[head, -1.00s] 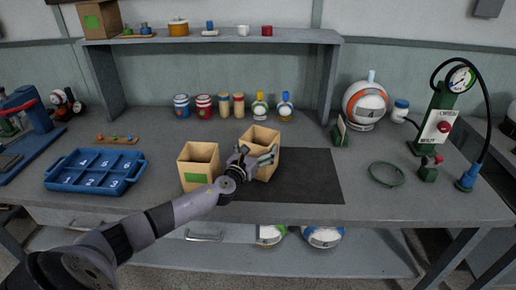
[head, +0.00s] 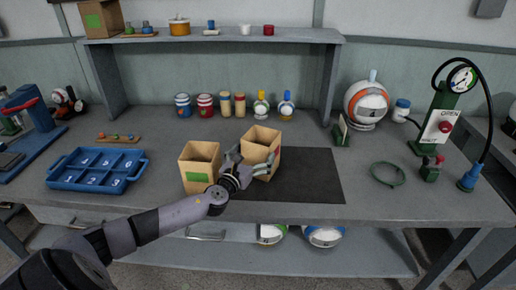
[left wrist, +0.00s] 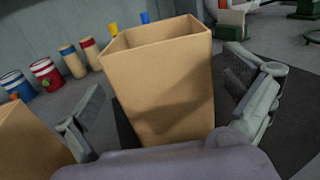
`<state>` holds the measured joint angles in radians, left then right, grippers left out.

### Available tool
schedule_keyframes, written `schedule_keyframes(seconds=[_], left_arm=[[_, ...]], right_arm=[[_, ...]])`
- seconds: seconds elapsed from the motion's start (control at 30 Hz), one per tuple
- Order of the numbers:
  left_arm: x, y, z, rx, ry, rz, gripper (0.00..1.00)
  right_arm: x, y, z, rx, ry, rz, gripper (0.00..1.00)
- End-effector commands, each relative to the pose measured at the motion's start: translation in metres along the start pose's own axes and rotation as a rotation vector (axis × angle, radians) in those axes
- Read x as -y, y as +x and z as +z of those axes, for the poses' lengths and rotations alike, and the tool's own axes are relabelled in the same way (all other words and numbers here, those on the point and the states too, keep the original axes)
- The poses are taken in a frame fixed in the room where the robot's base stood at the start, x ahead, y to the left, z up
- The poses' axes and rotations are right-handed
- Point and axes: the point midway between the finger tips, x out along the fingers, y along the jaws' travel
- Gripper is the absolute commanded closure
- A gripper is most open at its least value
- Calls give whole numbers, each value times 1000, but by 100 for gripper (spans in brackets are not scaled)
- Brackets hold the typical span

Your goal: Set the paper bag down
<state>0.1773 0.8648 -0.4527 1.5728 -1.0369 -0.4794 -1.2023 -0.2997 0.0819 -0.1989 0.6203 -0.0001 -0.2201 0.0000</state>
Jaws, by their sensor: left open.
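A tan open-topped paper bag (head: 260,150) with a small red mark stands upright at the left edge of the dark mat (head: 310,178). A second paper bag (head: 198,165) with a green label stands just to its left. My left gripper (head: 254,158) is open, with one finger on each side of the first bag. In the left wrist view this bag (left wrist: 160,85) rises between the spread fingers, with visible gaps at both sides. Its underside is partly hidden by my gripper. My right gripper is not in view.
A blue numbered tray (head: 97,170) lies at left. Several jars and bottles (head: 205,105) line the back under a shelf (head: 215,38). A green ring (head: 387,173), a ball (head: 366,103) and a gauge pump (head: 440,120) are at right. The mat's right part is clear.

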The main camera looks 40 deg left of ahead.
Motion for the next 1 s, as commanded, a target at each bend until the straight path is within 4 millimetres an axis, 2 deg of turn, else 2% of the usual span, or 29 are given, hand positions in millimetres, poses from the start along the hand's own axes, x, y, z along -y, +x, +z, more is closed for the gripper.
schedule_keyframes(seconds=[0.1, 0.3, 1.0], left_arm=[[0, -17, -1, -1, 1, -1, 0], [0, -30, 0, 0, 0, 0, 0], [0, -30, 0, 0, -1, -1, 0]], right_arm=[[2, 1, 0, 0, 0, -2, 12], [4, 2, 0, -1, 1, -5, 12], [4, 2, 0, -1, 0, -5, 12]])
